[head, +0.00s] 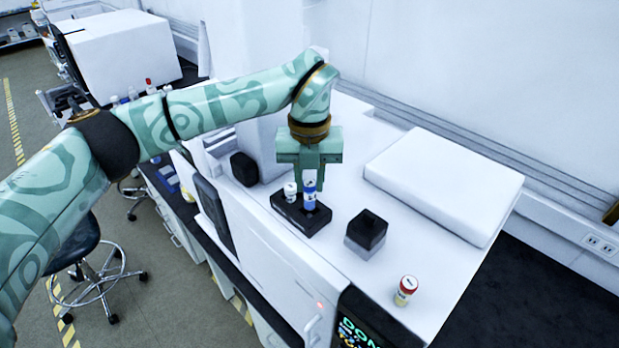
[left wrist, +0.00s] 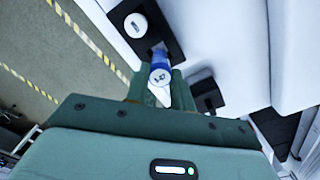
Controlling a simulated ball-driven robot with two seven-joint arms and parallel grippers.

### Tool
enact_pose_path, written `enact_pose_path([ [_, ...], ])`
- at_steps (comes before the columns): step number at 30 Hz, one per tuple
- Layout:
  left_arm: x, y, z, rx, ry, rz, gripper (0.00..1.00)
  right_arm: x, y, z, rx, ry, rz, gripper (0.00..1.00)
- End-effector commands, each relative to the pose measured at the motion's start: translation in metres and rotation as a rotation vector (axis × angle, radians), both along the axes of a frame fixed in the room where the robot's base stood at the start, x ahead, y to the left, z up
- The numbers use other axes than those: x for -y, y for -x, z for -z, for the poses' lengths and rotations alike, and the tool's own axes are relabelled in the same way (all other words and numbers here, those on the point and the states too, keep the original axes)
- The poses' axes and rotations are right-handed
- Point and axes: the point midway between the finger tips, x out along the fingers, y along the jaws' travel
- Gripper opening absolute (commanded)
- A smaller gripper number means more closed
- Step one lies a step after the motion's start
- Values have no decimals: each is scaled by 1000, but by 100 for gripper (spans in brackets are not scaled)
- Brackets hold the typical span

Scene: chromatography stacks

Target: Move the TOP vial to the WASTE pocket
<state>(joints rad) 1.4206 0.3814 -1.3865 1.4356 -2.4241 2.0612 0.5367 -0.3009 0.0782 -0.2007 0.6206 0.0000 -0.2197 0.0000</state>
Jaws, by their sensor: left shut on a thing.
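My left gripper (head: 310,186) is shut on a blue vial with a white cap (head: 309,200), held upright. The vial also shows between the fingers in the left wrist view (left wrist: 160,72). Its lower end is at the right part of a black holder (head: 287,213); I cannot tell whether it is seated in a pocket or just above. A white-capped vial (head: 290,192) stands in the left part of this holder. It also shows in the left wrist view (left wrist: 135,25). I cannot read TOP or WASTE on anything. My right gripper is out of view.
A black block on a grey base (head: 366,232) stands right of the holder. A red-and-yellow vial with a pale cap (head: 405,290) stands near the front edge of the white bench top. A large white box (head: 443,180) lies at the right. The surface between them is clear.

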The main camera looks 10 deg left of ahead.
Motion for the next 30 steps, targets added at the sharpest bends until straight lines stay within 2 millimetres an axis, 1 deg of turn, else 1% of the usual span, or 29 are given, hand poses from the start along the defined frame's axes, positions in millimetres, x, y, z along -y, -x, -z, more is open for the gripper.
enact_pose_path([
  [16,0,2,2,-1,0,1,2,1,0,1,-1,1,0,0],
  [30,0,1,20,-1,-1,0,2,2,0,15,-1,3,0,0],
])
